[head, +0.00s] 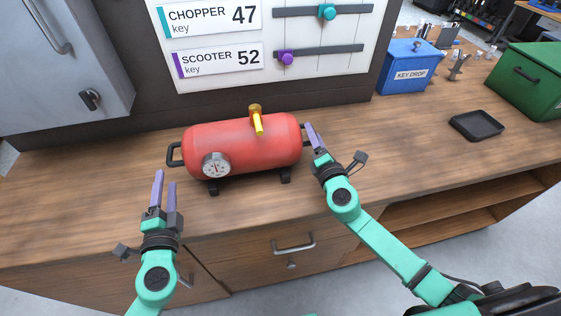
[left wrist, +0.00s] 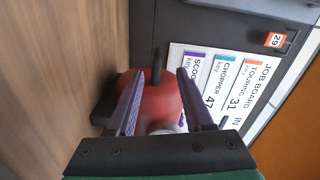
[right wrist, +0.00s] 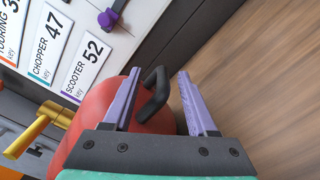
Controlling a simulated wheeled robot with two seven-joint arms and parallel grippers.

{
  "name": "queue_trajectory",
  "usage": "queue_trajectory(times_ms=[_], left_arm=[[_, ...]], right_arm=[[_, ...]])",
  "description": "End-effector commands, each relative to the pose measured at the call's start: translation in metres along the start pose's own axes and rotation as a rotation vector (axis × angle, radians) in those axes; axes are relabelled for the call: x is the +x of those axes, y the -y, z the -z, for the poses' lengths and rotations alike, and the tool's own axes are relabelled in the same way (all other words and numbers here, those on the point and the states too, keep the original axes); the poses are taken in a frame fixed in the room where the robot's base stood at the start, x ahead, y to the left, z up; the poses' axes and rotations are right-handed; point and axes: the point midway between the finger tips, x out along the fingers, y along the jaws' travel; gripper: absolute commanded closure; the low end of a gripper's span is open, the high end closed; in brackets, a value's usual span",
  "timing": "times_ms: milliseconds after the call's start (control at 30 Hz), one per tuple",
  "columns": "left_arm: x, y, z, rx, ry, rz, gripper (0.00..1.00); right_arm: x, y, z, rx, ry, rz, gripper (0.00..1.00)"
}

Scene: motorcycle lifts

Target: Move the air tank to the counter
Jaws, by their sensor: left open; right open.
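A red air tank (head: 245,146) with a dial gauge, a yellow valve on top and a black handle at each end stands upright on its feet on the wooden counter (head: 80,208). My left gripper (head: 164,188) is open and empty, in front of and below the tank's left handle (head: 174,154). The tank also shows beyond the left fingers in the left wrist view (left wrist: 160,103). My right gripper (head: 314,138) is open at the tank's right end. In the right wrist view the right handle (right wrist: 154,92) lies between the open fingers; contact cannot be told.
A blue key drop box (head: 409,68), a black tray (head: 476,125) and a green box (head: 525,80) stand on the counter to the right. A job board (head: 320,35) is on the wall behind, and a grey cabinet (head: 60,60) is at upper left. Counter between tank and tray is mostly clear.

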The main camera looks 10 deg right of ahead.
Motion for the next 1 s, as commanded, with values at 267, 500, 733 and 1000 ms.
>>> queue_trajectory(times_ms=[267,500,733,1000], left_arm=[[-0.02,0.001,0.0,0.001,-0.001,0.002,0.48],[-0.02,0.0,0.0,0.001,0.0,0.001,0.48],[-0.02,0.0,0.0,0.001,0.0,0.001,0.48],[-0.019,0.0,0.0,0.001,0.0,0.001,0.48]], right_arm=[[-0.013,0.001,0.001,-0.002,-0.002,0.001,0.42],[-0.076,0.001,0.001,-0.001,-0.005,0.002,0.42],[-0.118,0.0,0.0,-0.002,0.0,0.0,0.42],[-0.122,-0.001,-0.001,0.0,0.002,-0.003,0.42]])
